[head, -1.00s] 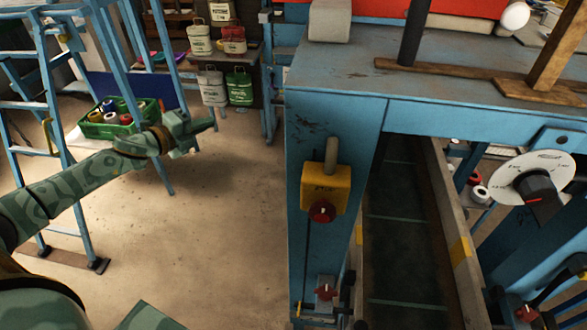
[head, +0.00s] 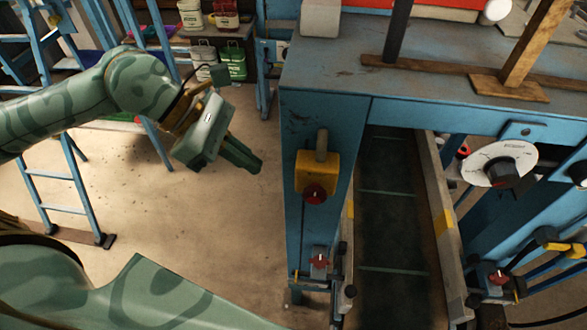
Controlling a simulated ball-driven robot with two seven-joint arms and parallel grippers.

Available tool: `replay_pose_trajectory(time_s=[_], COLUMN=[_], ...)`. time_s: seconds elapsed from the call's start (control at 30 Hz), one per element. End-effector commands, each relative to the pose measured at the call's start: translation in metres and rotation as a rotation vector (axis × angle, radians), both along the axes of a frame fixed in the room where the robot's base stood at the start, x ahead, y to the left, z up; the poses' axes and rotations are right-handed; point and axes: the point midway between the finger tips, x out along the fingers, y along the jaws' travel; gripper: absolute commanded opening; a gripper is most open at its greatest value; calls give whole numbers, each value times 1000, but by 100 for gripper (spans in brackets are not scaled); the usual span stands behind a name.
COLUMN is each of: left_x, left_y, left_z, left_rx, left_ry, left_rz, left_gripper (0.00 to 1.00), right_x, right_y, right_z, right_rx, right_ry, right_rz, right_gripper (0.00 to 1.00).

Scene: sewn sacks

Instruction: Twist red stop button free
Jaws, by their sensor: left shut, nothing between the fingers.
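The red stop button (head: 315,193) sits on the lower front of a yellow box (head: 316,172), which is fixed to the blue machine post. My left gripper (head: 255,166) is shut and empty, to the left of the post and apart from the button. Its fingers point down and to the right. Nothing hides the button. My right gripper is not in view.
The blue machine post (head: 300,120) stands right of my left gripper. A conveyor belt (head: 392,220) runs beside it. A smaller red knob (head: 319,261) sits lower on the post. A dial (head: 499,163) is at right. A blue ladder (head: 88,205) stands at left.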

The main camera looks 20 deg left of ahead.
Motion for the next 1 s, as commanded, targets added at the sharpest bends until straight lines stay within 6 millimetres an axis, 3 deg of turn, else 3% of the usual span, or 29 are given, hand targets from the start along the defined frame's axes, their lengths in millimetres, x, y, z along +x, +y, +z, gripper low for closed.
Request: replay_pose_trajectory(time_s=[0.23,0.5,1.0], left_x=[10,20,23], left_y=[-36,-69,-73], left_z=[-35,-37,-40], left_rx=[-5,-2,0], left_ry=[2,-1,-1], left_rz=[0,1,3], left_gripper=[0,0,0], right_x=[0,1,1], right_y=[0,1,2], right_z=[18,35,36], right_rx=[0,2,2], right_ry=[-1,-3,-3], right_rz=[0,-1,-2], right_gripper=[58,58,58])
